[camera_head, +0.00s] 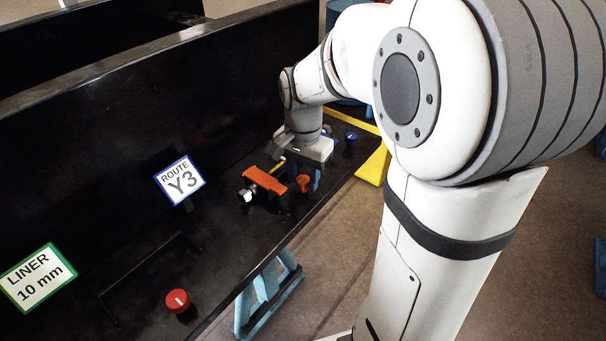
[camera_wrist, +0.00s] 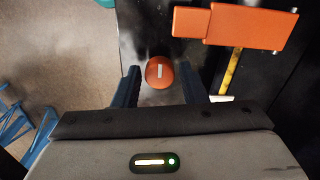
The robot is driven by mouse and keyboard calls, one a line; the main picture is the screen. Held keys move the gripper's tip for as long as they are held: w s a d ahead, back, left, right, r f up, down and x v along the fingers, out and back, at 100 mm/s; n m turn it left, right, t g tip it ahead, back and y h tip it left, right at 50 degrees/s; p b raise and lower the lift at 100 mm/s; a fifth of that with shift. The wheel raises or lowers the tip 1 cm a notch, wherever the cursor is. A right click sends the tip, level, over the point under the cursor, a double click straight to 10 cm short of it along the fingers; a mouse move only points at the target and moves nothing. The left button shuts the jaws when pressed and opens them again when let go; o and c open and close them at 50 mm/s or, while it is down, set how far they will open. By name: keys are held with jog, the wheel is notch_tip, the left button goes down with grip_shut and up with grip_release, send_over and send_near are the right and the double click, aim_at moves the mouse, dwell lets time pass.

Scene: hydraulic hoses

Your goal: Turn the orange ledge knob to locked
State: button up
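The orange ledge knob (camera_head: 303,183) stands on the black ledge, in front of my gripper in the head view. In the wrist view the round orange knob (camera_wrist: 152,82) has a short pale mark on its top, running up and down the picture. My gripper (camera_wrist: 160,76) is open, with one dark blue finger to the left of the knob and one to the right. A gap shows on both sides, so no contact is seen. How far the fingertips reach down beside the knob is hard to tell.
An orange block fitting (camera_head: 265,181) with a yellow bar sits close by; it also shows in the wrist view (camera_wrist: 250,27), right of the knob. A red knob (camera_head: 177,301) is nearer and a blue knob (camera_head: 351,136) farther along the ledge. A tall black panel (camera_head: 90,150) runs behind.

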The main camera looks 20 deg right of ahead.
aim_at(303, 179)
jog(key=shift+o, duration=1.2)
notch_tip(303, 179, up, 8)
jog(key=shift+f, duration=0.1)
jog(key=s+f+n+t, duration=0.1)
jog(key=s+f+n, duration=0.1)
jog(key=s+n, duration=0.2)
jog(key=s+f+n+t, duration=0.1)
jog(key=s+n, duration=0.4)
jog(key=s, duration=0.5)
jog(key=shift+d+f+t, duration=0.15)
jog(key=shift+f+t, duration=0.25)
jog(key=shift+f, duration=0.4)
